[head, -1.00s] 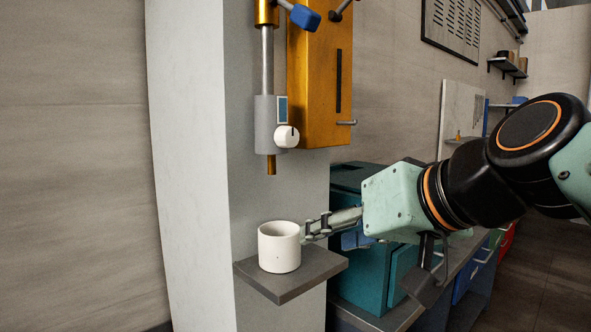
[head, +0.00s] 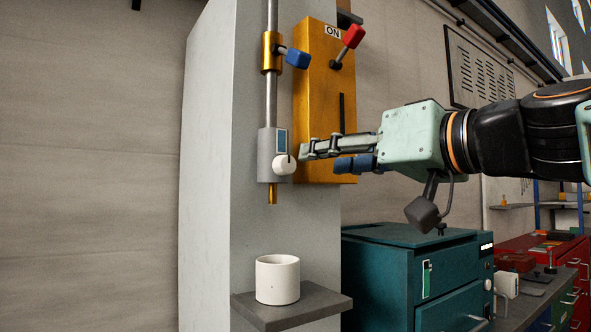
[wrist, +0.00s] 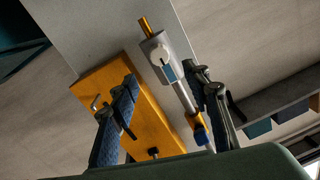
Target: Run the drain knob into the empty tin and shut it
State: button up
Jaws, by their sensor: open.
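The white drain knob (head: 284,164) sticks out from the front of a grey valve body (head: 266,152) with a brass spout (head: 273,193) below. The knob also shows in the wrist view (wrist: 158,56). The white tin (head: 277,285) stands upright on a small grey shelf, under the spout; I cannot see its inside bottom. My gripper (head: 322,155) is open, coming from the right at knob height. Its fingertips are close to the knob's right side; I cannot tell whether they touch it. In the wrist view the fingers stand on either side of the knob.
A blue lever (head: 297,58) sits on the pipe above. A gold box (head: 316,80) with a red lever (head: 350,40) and an ON label is right behind my gripper. The grey shelf (head: 322,307) juts from the column. A teal cabinet (head: 380,262) stands lower right.

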aim_at(290, 166)
jog(key=x, duration=0.9)
jog(key=shift+w+a, duration=0.1)
jog(key=shift+c, duration=0.2)
jog(key=c, duration=1.1)
jog(key=shift+f+m, duration=0.1)
jog(key=shift+m, duration=0.3)
jog(key=m+b, duration=0.1)
jog(key=m, duration=0.9)
jog(key=shift+t+b, duration=0.35)
jog(key=shift+t, duration=0.05)
